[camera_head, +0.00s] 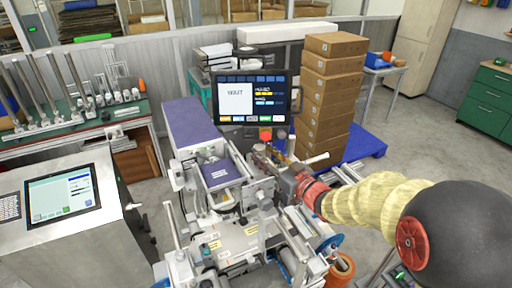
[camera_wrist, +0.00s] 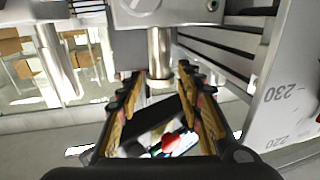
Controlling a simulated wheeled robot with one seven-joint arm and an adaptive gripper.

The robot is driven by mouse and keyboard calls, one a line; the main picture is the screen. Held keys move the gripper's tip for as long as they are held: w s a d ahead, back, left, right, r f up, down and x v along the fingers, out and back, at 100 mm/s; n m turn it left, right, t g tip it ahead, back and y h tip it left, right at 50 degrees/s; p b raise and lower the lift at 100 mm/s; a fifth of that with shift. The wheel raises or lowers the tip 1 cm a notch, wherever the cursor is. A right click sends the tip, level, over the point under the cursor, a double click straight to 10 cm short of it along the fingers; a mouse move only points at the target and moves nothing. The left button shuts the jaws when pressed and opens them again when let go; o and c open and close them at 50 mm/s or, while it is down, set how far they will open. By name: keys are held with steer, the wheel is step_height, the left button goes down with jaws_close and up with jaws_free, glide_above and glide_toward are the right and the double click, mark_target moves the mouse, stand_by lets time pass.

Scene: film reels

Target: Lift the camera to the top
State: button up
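In the wrist view, my gripper (camera_wrist: 161,75) has its two fingers apart, with a short round metal post (camera_wrist: 160,45) between the tips. A narrow gap seems to show on each side of the post. The post hangs from a grey metal block (camera_wrist: 165,10) at the top of that view. I cannot tell for certain whether this block and post belong to the camera. In the head view, my gripper (camera_head: 272,160) is at the right side of the machine (camera_head: 235,240), below the screen. Its fingertips are hard to make out there.
A wall marked with numbers (camera_wrist: 285,90) stands close at the right in the wrist view. A screen (camera_head: 252,98) and red button (camera_head: 265,134) stand behind my gripper in the head view. Stacked cardboard boxes (camera_head: 328,90) rise behind it. A control panel (camera_head: 62,194) is at left.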

steer(key=shift+v, duration=2.2)
steer(key=shift+o, duration=0.2)
steer(key=shift+f+b, duration=0.15)
steer(key=shift+b, duration=0.15)
steer(key=f+b, duration=0.1)
steer(key=b, duration=0.2)
steer(key=shift+f, duration=0.1)
steer(key=b, duration=0.3)
steer(key=shift+f, duration=0.25)
steer(key=shift+w+a+r, duration=0.15)
steer(key=shift+w+a, duration=0.1)
steer(key=shift+w, duration=0.1)
steer(key=b+x, duration=0.1)
steer(key=x, duration=0.5)
steer(key=shift+w+a, duration=0.2)
steer(key=shift+w, duration=0.15)
jaws_close()
